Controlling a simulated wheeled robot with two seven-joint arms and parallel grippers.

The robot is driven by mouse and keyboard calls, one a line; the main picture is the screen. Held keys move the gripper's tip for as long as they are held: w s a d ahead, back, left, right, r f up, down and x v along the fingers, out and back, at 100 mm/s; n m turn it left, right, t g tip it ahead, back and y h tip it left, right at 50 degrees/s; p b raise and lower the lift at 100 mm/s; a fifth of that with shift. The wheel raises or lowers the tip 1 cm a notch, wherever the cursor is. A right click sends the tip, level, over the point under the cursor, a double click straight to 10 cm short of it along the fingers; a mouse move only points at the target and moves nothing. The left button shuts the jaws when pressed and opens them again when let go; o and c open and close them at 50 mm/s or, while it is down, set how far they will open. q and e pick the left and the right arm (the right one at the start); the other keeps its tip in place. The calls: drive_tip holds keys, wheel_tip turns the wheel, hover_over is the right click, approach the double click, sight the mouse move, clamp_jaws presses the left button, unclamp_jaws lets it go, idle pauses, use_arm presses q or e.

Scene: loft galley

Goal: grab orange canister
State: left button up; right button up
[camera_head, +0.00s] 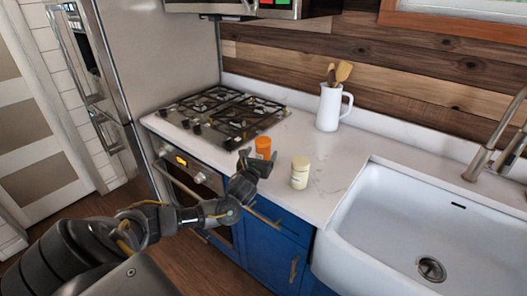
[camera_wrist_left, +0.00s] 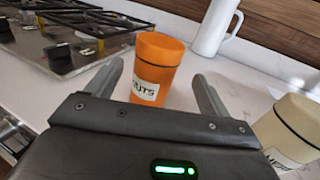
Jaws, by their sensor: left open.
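The orange canister (camera_head: 263,147) stands upright on the white counter, between the cooktop and a cream canister. In the left wrist view the orange canister (camera_wrist_left: 156,72) has a white label ending in "UTS" and stands ahead of my left gripper (camera_wrist_left: 157,85). The two fingers are apart, one on each side of the canister's lower part in the picture. I cannot tell whether they touch it. In the head view my left gripper (camera_head: 254,163) is at the counter's front edge, just in front of the canister, and hides its base. My right gripper is not in view.
The cream canister (camera_head: 300,172) stands close to the right; it also shows in the wrist view (camera_wrist_left: 292,127). A gas cooktop (camera_head: 222,112) is to the left. A white pitcher with wooden utensils (camera_head: 329,108) stands behind. A white sink (camera_head: 405,215) is at the right.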

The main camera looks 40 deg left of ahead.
sight(261, 151)
use_arm(q)
drive_tip(key=shift+a+r, duration=0.1)
drive_tip(key=shift+a, duration=0.1)
drive_tip(key=p+x, duration=0.1)
drive_tip(key=x, duration=0.3)
drive_tip(key=shift+a+p, duration=0.15)
drive_tip(key=shift+p, duration=0.15)
drive_tip(key=shift+w+a, duration=0.15)
drive_tip(key=shift+w, duration=0.25)
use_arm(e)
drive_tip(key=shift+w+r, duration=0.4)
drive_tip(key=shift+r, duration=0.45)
use_arm(q)
drive_tip(key=c, duration=1.1)
drive_tip(key=shift+c, duration=0.4)
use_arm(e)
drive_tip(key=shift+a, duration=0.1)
use_arm(q)
drive_tip(key=shift+r, duration=0.1)
